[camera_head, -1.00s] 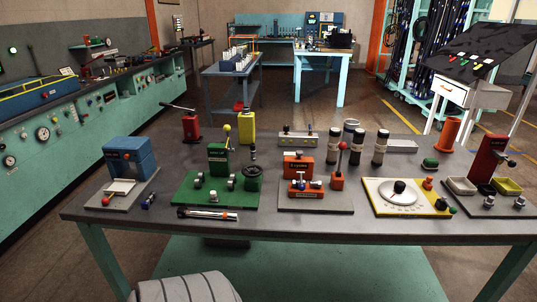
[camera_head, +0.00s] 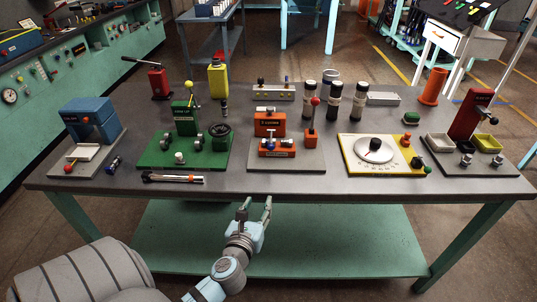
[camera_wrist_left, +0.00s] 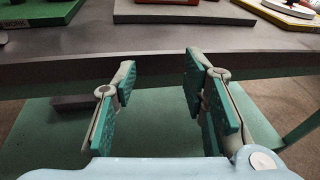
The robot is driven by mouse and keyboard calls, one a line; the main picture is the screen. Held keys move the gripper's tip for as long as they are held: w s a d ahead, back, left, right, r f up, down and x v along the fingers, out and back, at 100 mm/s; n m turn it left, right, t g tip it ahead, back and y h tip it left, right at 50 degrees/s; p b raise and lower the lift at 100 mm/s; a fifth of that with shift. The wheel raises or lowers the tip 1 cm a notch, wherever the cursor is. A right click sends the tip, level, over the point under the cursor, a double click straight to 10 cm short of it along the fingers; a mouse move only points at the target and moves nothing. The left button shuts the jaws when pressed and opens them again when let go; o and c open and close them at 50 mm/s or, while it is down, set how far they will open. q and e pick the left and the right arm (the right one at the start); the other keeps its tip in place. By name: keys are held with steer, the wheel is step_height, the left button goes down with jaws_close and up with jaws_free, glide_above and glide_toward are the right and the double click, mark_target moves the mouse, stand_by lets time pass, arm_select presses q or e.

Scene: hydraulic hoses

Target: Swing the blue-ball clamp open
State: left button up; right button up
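The clamp with the small blue ball (camera_head: 269,142) is on the orange fixture (camera_head: 270,124) at the middle of the bench, on a grey base plate (camera_head: 287,164). Its exact lever position is too small to tell. My left gripper (camera_head: 257,207) is in front of the bench's front edge, below and nearer than the orange fixture. It is empty and touches nothing. In the left wrist view its two teal-padded fingers (camera_wrist_left: 155,95) stand wide apart. My right gripper is not in view.
The bench front edge (camera_head: 330,190) lies between my left gripper and the fixtures. A red-ball lever (camera_head: 314,102) stands right of the clamp. A green fixture (camera_head: 185,120) is to its left, a yellow dial plate (camera_head: 381,157) to its right. A dark tube (camera_head: 172,178) lies near the front edge.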

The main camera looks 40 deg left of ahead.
mark_target(270, 149)
arm_select(q)
step_height(270, 149, up, 8)
steer(key=m+t+y, duration=0.1)
steer(key=m+t, duration=0.1)
steer(key=m, duration=0.1)
steer(key=b+x, duration=0.1)
steer(key=x, duration=1.3)
steer(key=shift+w+a+f, duration=0.1)
steer(key=shift+w+a, duration=0.15)
steer(key=shift+a, duration=0.05)
jaws_close()
